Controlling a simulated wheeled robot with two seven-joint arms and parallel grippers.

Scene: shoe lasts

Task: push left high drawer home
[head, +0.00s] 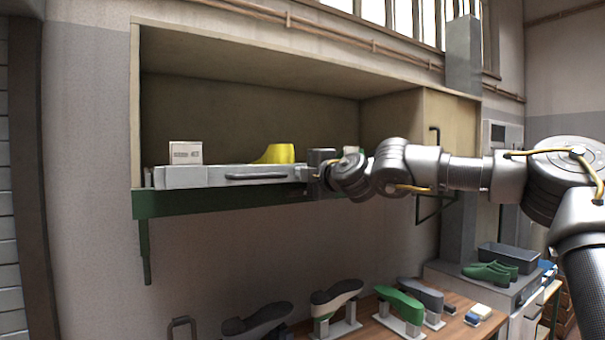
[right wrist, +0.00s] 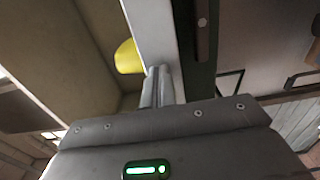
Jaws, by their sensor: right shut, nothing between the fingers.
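The left high drawer (head: 200,178) is a long, low grey tray with a dark bar handle (head: 255,176) on its front. It sits at the bottom of the open wall cabinet, above the green rail. A yellow shoe last (head: 275,154) and a small white box (head: 186,153) show above its front edge. My right gripper (head: 309,176) is shut and empty at the drawer's right end. In the right wrist view the shut fingers (right wrist: 159,75) meet the end of the pale drawer front (right wrist: 150,30); contact is hard to tell. My left gripper is out of view.
The cabinet (head: 250,110) has a closed door (head: 450,130) at its right. The green rail (head: 230,201) runs under the drawer. Below, a wooden bench (head: 370,330) carries several shoe lasts on stands. Green shoes (head: 490,272) and a dark bin (head: 508,257) stand at the right.

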